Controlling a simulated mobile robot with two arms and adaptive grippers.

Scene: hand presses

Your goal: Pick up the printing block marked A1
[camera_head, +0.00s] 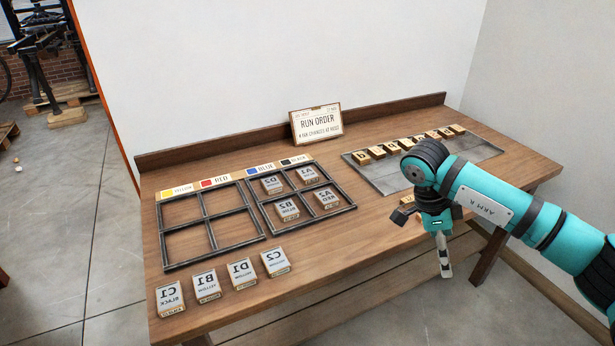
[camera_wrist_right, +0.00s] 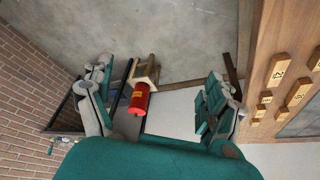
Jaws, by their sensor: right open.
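The block marked A1 (camera_head: 309,175), its lettering mirrored, lies in the upper right cell of the right-hand black grid frame (camera_head: 351,207) on the wooden table. Blocks D2 (camera_head: 271,185), B2 (camera_head: 288,210) and A2 (camera_head: 327,199) lie in the other cells of that frame. My right gripper (camera_head: 424,243) hangs over the table's front edge, well to the right of A1, with its fingers apart. In the right wrist view the open, empty fingers (camera_wrist_right: 158,102) show over the floor. A1 cannot be made out there. My left gripper is out of view.
An empty grid frame (camera_head: 164,233) lies on the left. Blocks C1 (camera_head: 170,297), B1 (camera_head: 206,284), D1 (camera_head: 242,272) and C2 (camera_head: 275,261) line the front left. A RUN ORDER sign (camera_head: 316,123) stands behind. A grey plate (camera_head: 390,184) with wooden letter pieces lies right.

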